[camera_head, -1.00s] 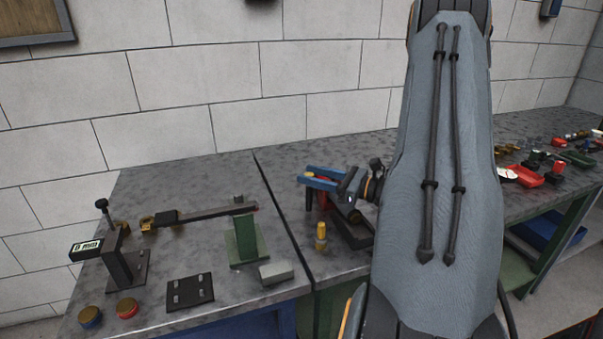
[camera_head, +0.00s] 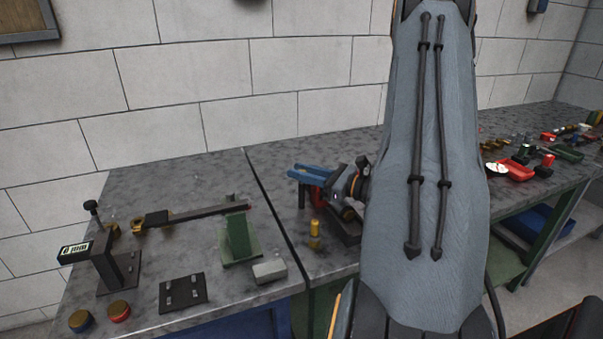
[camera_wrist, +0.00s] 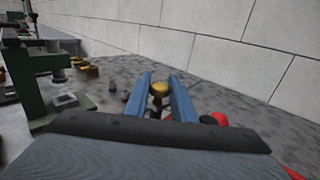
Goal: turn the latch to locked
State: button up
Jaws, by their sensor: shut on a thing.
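My gripper (camera_head: 293,170) has two blue fingers and is low over the bench, left of my arm. In the wrist view my gripper (camera_wrist: 160,80) is shut on a round brass knob (camera_wrist: 159,89), which sits between the fingertips. I cannot tell whether this knob is part of the latch, and no locked mark can be read. A red round part (camera_wrist: 214,119) shows just right of the fingers. My arm and wrist hide much of what lies under and behind the gripper.
A yellow-topped post (camera_head: 314,236) stands in front of the gripper. To the left are a green stand (camera_head: 239,236) with a long dark bar (camera_head: 205,213), a grey block (camera_head: 269,272) and a black plate (camera_head: 183,293). The wall is close behind. Red trays (camera_head: 516,171) stand far right.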

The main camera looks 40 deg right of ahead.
jog(key=m+t+h+b, duration=0.1)
jog(key=m+h, duration=0.1)
jog(key=h, duration=0.1)
jog(key=m+h+b, duration=0.2)
jog(key=h, duration=0.1)
jog(key=shift+a+f+m+t+h, duration=0.1)
jog(key=shift+m+t+h, duration=0.2)
jog(key=shift+t+h, duration=0.1)
jog(key=m+h+b, duration=0.2)
jog(key=h, duration=0.2)
jog(key=shift+m+g+h+b, duration=0.3)
jog(key=shift+m+h+b, duration=0.35)
jog(key=shift+m+h, duration=0.05)
jog(key=o, duration=1)
jog(key=shift+s, duration=0.1)
